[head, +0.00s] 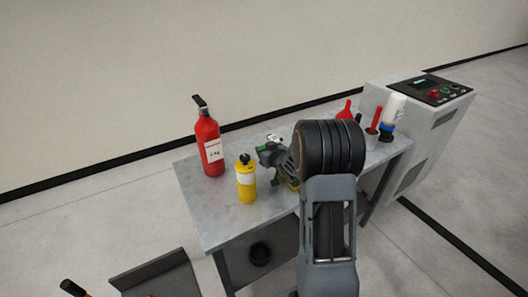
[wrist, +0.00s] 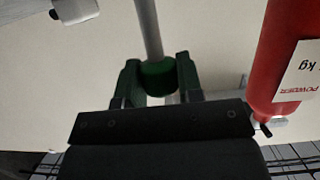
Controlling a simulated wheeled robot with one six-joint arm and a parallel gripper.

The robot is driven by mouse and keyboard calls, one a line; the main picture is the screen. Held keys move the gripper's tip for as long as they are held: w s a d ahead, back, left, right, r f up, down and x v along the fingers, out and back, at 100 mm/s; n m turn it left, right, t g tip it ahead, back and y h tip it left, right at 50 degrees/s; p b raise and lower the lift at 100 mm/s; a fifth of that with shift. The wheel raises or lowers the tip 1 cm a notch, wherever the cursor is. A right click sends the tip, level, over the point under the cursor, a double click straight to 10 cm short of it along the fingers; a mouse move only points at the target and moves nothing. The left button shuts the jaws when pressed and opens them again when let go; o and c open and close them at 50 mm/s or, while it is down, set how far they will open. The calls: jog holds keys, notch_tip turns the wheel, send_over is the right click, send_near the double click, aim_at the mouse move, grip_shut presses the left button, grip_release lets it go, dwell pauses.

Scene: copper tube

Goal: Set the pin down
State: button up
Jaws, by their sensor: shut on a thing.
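In the wrist view my gripper (wrist: 158,68) has its two dark green fingers closed on the pin (wrist: 149,28), a grey rod with a green collar. The collar sits between the fingers and the rod runs away from them toward the top of the picture. The pin's far end is out of that view. In the head view my gripper is over the grey table (head: 222,225), partly hidden behind my own arm. I cannot make out the pin clearly there, nor tell whether it touches anything.
A red fire extinguisher (head: 209,145) and a yellow bottle (head: 246,184) stand on the table, left of my gripper. The extinguisher is close in the wrist view (wrist: 283,65). A red-handled item and a white bottle (head: 393,110) stand at the right, before a grey machine (head: 425,125).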

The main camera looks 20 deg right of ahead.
jog(key=o, duration=0.9)
jog(key=shift+s+a+f+g, duration=0.1)
jog(key=shift+f+g, duration=0.05)
jog(key=shift+f, duration=0.3)
jog(key=shift+s+f+g, duration=0.1)
jog(key=shift+f+g, duration=0.05)
jog(key=shift+f, duration=0.25)
jog(key=shift+o, duration=0.2)
jog(key=shift+r, duration=0.15)
jog(key=shift+w+r+p, duration=0.1)
jog(key=shift+r+p, duration=0.25)
jog(key=shift+p, duration=0.1)
jog(key=shift+r, duration=0.15)
jog(key=s+r+m+g+h+p, duration=0.1)
jog(key=s+r+g+h, duration=0.35)
jog(key=s, duration=0.85)
jog(key=s+a+r+g+y, duration=0.3)
jog(key=s+a+g, duration=0.3)
jog(key=s+a, duration=0.6)
jog(key=s, duration=0.4)
jog(key=shift+s+m+g, duration=0.15)
jog(key=shift+m+g, duration=0.15)
jog(key=shift+g, duration=0.05)
